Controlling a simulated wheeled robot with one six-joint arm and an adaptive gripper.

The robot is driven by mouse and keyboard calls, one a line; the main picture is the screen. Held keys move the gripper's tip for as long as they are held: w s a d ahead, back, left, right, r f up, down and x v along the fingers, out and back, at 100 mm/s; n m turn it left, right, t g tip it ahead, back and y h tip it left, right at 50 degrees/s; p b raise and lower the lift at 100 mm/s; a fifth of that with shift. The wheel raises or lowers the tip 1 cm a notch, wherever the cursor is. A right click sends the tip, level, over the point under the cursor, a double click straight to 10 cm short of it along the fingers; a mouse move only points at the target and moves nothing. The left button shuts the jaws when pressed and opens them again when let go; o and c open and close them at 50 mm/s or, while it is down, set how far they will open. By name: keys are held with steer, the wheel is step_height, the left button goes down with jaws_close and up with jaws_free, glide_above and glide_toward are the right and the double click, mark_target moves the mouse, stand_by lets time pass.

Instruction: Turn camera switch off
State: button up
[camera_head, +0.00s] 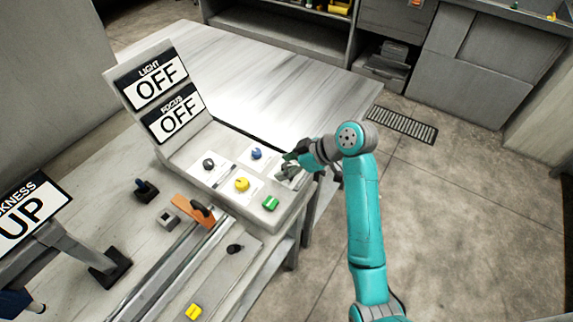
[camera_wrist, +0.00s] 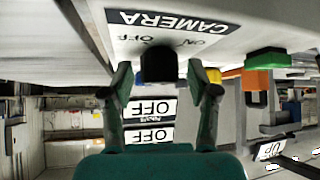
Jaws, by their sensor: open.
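In the wrist view the camera switch (camera_wrist: 158,66) is a black knob below a label plate (camera_wrist: 165,22) reading CAMERA, ON and OFF upside down. My gripper (camera_wrist: 158,80) is open, with one dark green finger on each side of the knob. Gaps show between the fingers and the knob, so no contact is visible. In the head view my gripper (camera_head: 288,164) is over the right side of the sloped control panel (camera_head: 222,210) and mostly hides this switch. Which way the knob points cannot be told.
The panel also carries a black knob (camera_head: 209,163), a blue knob (camera_head: 256,153), a yellow knob (camera_head: 242,184) and a green button (camera_head: 270,203). Signs read LIGHT OFF (camera_head: 155,83) and FOCUS OFF (camera_head: 178,117). The bench (camera_head: 270,80) behind the panel is clear.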

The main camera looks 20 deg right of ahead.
steer(key=v, duration=0.7)
steer(key=shift+s+d+r, duration=0.1)
steer(key=shift+d+r, duration=0.05)
stand_by(0.5)
